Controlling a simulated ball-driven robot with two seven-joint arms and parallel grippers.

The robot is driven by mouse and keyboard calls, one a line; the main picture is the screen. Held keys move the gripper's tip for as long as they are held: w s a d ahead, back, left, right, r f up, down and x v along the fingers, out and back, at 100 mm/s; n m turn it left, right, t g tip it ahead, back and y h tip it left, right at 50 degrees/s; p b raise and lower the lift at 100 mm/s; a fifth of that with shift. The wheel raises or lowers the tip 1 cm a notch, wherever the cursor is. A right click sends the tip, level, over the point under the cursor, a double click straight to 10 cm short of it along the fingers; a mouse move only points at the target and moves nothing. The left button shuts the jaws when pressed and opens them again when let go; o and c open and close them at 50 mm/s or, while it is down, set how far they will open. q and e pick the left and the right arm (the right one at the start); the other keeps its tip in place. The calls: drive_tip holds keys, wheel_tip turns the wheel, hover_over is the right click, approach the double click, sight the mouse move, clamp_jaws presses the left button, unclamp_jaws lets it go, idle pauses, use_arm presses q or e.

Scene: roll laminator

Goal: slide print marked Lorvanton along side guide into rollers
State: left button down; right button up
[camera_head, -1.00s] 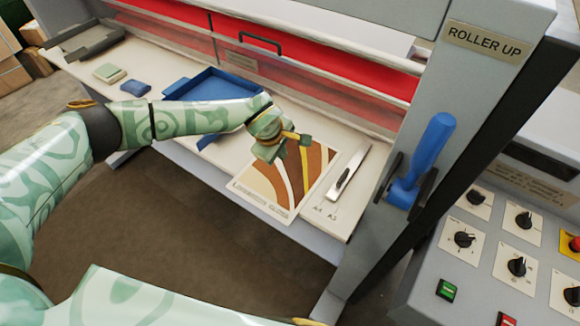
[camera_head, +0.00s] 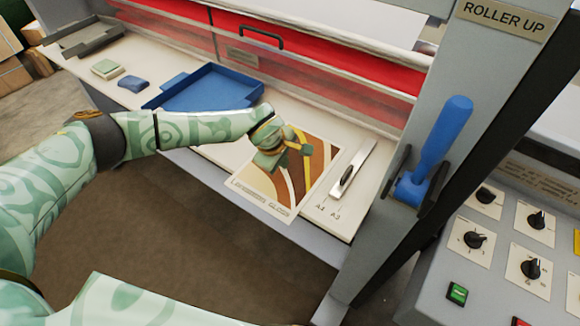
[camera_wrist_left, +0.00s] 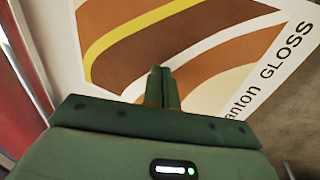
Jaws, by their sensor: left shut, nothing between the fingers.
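The print (camera_head: 255,180), cream with brown, white and yellow curved bands, lies flat on the pale feed table. Its near edge carries small lettering; the left wrist view shows "anton GLOSS" on the print (camera_wrist_left: 235,60). The side guide (camera_head: 353,170), a slim metal bar with a dark knob, lies just right of the print, near the A4 and A3 marks. My left gripper (camera_head: 302,150) is over the print's upper part, hiding some of it. Its fingers (camera_wrist_left: 163,85) are shut and empty; I cannot tell whether they touch the sheet. The rollers are not clearly visible. My right gripper is out of view.
A red panel (camera_head: 320,75) behind a clear guard spans the table's back. A blue tray (camera_head: 205,92), a blue block (camera_head: 132,84) and a green-grey pad (camera_head: 107,69) lie to the left. The blue lever (camera_head: 440,140) and control panel (camera_head: 510,245) stand right.

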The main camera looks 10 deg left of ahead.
sight(296, 175)
use_arm(q)
drive_tip(key=shift+f+b, duration=0.35)
drive_tip(key=shift+f, duration=0.25)
drive_tip(key=shift+r, duration=0.1)
drive_tip(key=shift+s, duration=0.1)
drive_tip(key=shift+d, duration=0.1)
drive_tip(key=shift+s+d+p, duration=0.2)
drive_tip(key=shift+s+d, duration=0.15)
drive_tip(key=shift+d, duration=0.5)
drive_tip(key=shift+s+d+p, duration=0.2)
drive_tip(key=shift+s+d, duration=0.15)
drive_tip(key=shift+d, duration=0.5)
drive_tip(key=shift+f, duration=0.2)
